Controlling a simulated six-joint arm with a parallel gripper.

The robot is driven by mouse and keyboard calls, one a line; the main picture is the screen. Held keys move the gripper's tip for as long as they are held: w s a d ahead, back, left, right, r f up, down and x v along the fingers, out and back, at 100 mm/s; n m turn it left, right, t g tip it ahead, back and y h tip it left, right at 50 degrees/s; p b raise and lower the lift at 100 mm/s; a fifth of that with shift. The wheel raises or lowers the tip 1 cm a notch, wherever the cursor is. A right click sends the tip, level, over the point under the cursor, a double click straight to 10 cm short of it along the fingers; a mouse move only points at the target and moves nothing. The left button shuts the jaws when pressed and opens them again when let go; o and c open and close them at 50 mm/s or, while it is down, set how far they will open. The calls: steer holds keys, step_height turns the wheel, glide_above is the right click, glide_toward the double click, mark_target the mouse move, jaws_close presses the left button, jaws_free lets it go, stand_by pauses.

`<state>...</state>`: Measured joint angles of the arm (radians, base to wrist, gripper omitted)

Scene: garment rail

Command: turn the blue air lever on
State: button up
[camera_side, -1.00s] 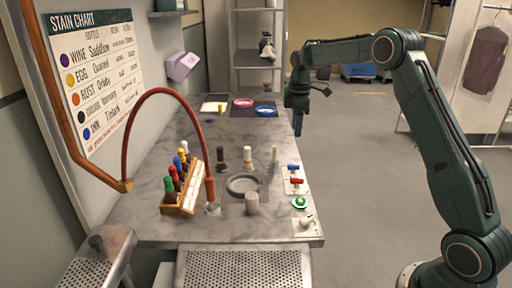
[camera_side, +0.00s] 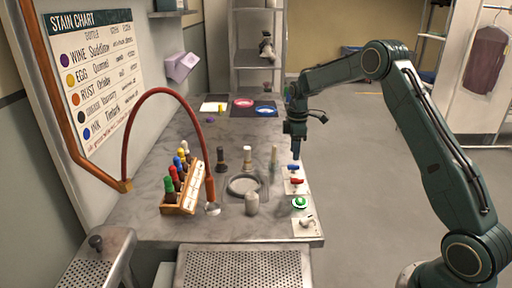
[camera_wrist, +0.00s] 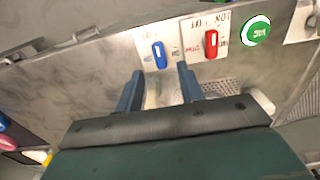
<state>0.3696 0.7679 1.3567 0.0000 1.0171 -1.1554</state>
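The blue air lever (camera_side: 293,168) sits on a white labelled plate near the right edge of the marble table. In the wrist view the blue lever (camera_wrist: 159,54) lies just beyond my fingertips, roughly between them, with printed markings beside it that are hard to read. My gripper (camera_side: 297,155) hangs pointing down just above and behind the lever in the side view. In the wrist view my gripper (camera_wrist: 160,73) has its two blue fingers apart with nothing between them. No contact with the lever shows.
A red lever (camera_side: 295,181) sits next to the blue one, with a green button (camera_side: 300,203) nearer the front. A ring (camera_side: 243,185) and several bottles stand left of the levers. A wooden rack (camera_side: 184,195) of coloured bottles is further left.

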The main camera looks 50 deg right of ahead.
mark_target(294, 165)
steer(key=shift+f, duration=2.6)
jaws_close()
